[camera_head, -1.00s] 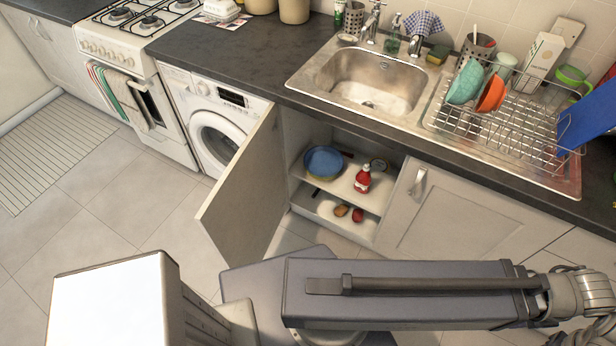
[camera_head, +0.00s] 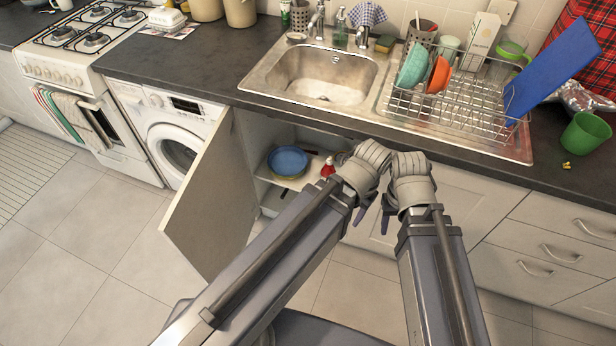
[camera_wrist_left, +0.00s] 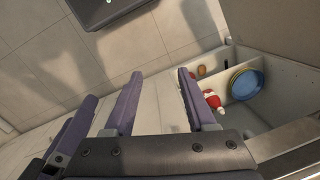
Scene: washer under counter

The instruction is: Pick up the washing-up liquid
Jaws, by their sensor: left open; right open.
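A red bottle (camera_head: 328,167) with a white label stands in the open cupboard under the sink, and only its top shows in the head view. It also shows in the left wrist view (camera_wrist_left: 212,99), close to the right of my left gripper's fingers. My left gripper (camera_wrist_left: 160,74) is open, with nothing between its fingers. In the head view its wrist largely hides it in front of the cupboard opening. My right gripper (camera_head: 388,214) is open and apparently empty, beside the left one, in front of the closed cupboard door.
Blue plates (camera_head: 288,161) sit left of the bottle. The open cupboard door (camera_head: 212,200) sticks out on the left, beside the washing machine (camera_head: 170,130). The counter edge overhangs the cupboard. A soap bottle (camera_head: 341,32) stands behind the sink (camera_head: 318,75).

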